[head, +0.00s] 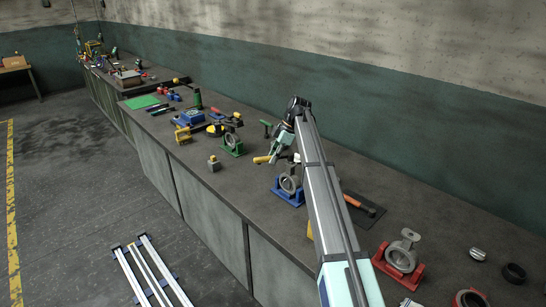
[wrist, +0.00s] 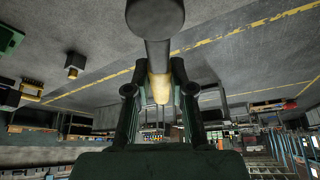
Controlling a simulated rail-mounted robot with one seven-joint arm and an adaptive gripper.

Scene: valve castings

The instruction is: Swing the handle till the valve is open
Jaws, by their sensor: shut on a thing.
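A grey valve casting (head: 290,183) sits in a blue stand (head: 289,197) on the bench, partly hidden behind my arm. A yellow handle (head: 262,159) sticks out to the left, just above this casting. My gripper (head: 277,150) is at the handle, and in the wrist view (wrist: 158,82) it is shut on it. There the yellow handle part (wrist: 160,88) lies between the fingers, with a grey bar and rounded end (wrist: 155,18) above. The joint between handle and valve is hidden in the head view, so I cannot tell how far the valve is open.
A green-stand valve (head: 232,145) stands to the left, and a red-stand valve (head: 401,256) to the right. A hammer (head: 358,204) lies on a dark mat behind my arm. A small block (head: 214,164) stands near the bench's front edge. The bench front between block and blue stand is clear.

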